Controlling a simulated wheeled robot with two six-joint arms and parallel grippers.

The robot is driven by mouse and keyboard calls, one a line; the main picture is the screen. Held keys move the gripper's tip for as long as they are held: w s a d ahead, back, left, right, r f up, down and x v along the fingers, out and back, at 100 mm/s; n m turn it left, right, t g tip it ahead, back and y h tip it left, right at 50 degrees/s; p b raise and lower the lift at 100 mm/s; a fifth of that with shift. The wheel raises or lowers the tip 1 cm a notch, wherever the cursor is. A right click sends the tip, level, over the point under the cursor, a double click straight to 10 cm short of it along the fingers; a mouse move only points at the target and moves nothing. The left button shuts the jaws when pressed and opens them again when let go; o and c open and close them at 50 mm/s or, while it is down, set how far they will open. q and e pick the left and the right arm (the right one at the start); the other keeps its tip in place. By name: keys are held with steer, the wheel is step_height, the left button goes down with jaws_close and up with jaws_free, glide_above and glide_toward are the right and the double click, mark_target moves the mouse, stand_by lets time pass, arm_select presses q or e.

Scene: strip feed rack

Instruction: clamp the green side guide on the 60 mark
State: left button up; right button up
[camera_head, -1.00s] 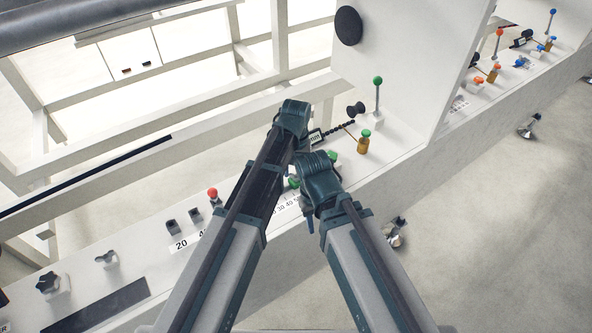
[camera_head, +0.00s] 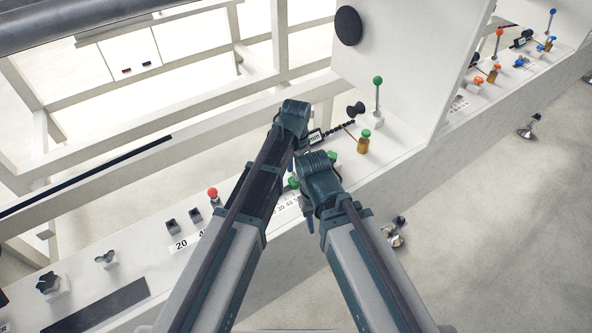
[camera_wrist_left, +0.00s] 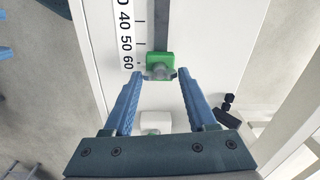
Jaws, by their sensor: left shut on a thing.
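The green side guide (camera_wrist_left: 151,58) sits on a grey slotted rail (camera_wrist_left: 161,20) in the left wrist view, beside the number 60 of the printed scale (camera_wrist_left: 125,30). My left gripper (camera_wrist_left: 160,74) is shut on the grey clamp knob (camera_wrist_left: 161,71) on the guide, one fingertip on each side. In the head view my left gripper's fingers are hidden behind my arms, and green bits (camera_head: 293,183) show between the arms. My right gripper (camera_head: 310,221) is close to the left one, over the scale's end; its jaws are mostly hidden.
A white block (camera_wrist_left: 155,122) lies beneath the left gripper.

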arm_select(q)
steer(key=shift+m, duration=0.4)
steer(key=o, duration=1.4)
steer(key=shift+c, duration=0.2)
steer(key=shift+r, duration=0.1)
step_height(320, 180, up, 14)
steer(key=p, duration=1.3)
steer(key=shift+f+p, duration=0.2)
steer(key=shift+p, duration=0.2)
